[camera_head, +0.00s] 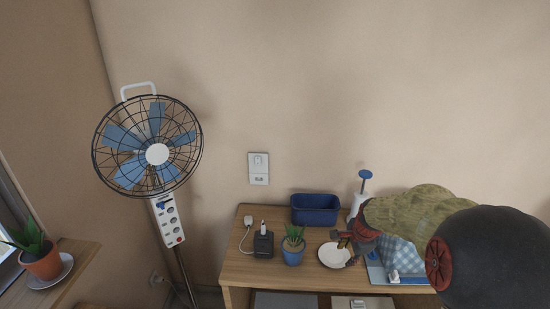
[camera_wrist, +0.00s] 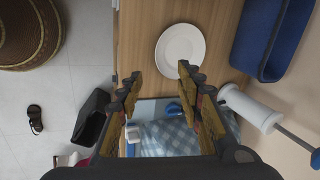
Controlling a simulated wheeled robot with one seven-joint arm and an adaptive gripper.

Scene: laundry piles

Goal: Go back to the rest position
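My gripper (camera_head: 347,240) is over the right part of the wooden table (camera_head: 255,273), near a white plate (camera_head: 333,256). In the wrist view my gripper (camera_wrist: 160,76) has its two fingers spread wide, with nothing between them. The white plate (camera_wrist: 181,48) lies flat and empty beyond the fingertips. Below the fingers is a blue checkered cloth (camera_wrist: 165,138); in the head view the cloth (camera_head: 398,252) lies at the right, partly hidden by my arm.
A standing fan (camera_head: 157,154) is at the left. A black bin (camera_wrist: 91,117) is on the floor beside the table.

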